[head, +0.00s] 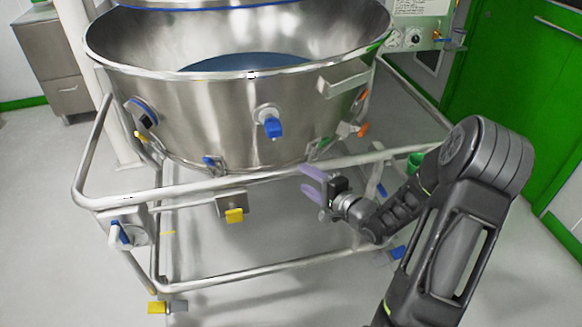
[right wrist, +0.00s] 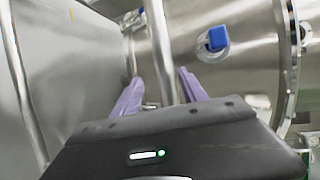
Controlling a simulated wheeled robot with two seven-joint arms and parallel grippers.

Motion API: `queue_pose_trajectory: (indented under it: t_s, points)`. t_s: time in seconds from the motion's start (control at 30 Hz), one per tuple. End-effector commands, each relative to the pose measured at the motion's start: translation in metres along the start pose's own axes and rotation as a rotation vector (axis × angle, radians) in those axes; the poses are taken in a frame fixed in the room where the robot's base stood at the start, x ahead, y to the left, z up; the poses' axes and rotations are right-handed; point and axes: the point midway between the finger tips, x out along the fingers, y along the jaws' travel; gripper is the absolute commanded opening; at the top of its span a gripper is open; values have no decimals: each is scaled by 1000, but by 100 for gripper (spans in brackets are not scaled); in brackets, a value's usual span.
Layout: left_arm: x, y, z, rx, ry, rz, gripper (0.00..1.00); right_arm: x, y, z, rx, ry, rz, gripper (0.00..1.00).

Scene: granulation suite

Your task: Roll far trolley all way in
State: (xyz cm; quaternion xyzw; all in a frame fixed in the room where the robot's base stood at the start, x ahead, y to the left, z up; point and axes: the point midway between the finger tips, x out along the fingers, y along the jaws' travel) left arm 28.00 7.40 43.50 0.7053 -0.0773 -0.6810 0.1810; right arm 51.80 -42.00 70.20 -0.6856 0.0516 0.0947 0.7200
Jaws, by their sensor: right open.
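A trolley with a tubular steel frame (head: 250,178) carries a large steel bowl (head: 190,105) in the head view. Its front rail runs across the picture below the bowl. My right gripper (head: 309,182), with purple fingers, is open at this rail, right of the middle. In the right wrist view, the rail (right wrist: 158,45) runs down between the two open fingers (right wrist: 160,98); the fingers stand apart on either side of it, and I see no grip on it. My left gripper is not in view.
Blue and yellow pedals or levers, such as a yellow one (head: 234,215), sit low on the frame. A steel cabinet (head: 52,60) stands at the back left and a green door (head: 520,85) at the right. Grey floor is free in front and left.

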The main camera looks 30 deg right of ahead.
Motion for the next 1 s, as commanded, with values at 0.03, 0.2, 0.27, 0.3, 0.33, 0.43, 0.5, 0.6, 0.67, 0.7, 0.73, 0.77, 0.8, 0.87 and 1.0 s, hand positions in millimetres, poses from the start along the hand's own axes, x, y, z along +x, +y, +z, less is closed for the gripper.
queue_pose_trajectory:
  t_s: [0.03,0.2,0.27,0.3,0.33,0.43,0.5,0.6,0.67,0.7,0.73,0.77,0.8,0.87,1.0]
  points:
    - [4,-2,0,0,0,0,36,-2,-1,-6,6,5,-11,50]
    - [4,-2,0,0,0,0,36,-6,-6,-10,22,2,-25,50]
    - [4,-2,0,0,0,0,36,-6,-6,-9,22,2,-25,50]
    - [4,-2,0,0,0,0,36,-6,-6,-9,22,2,-25,50]
    - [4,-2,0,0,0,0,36,-6,-6,-9,22,2,-24,50]
    - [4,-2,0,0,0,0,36,-5,-6,-9,21,2,-24,50]
    - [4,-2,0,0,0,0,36,-4,-6,-9,21,1,-24,50]
    - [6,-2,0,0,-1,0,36,1,-5,-8,20,0,-24,50]
    - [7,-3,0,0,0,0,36,6,-5,-8,20,-1,-25,50]
    - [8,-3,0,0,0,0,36,11,-5,-8,20,-1,-25,50]
    - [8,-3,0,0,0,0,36,15,-5,-8,20,-1,-25,50]
    - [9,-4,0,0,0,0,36,19,-4,-8,21,-1,-24,50]
    - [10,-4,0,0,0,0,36,26,-5,-8,21,-1,-25,50]
    - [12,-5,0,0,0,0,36,36,-5,-8,21,-2,-25,50]
    - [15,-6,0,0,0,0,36,57,-6,-8,21,-1,-24,50]
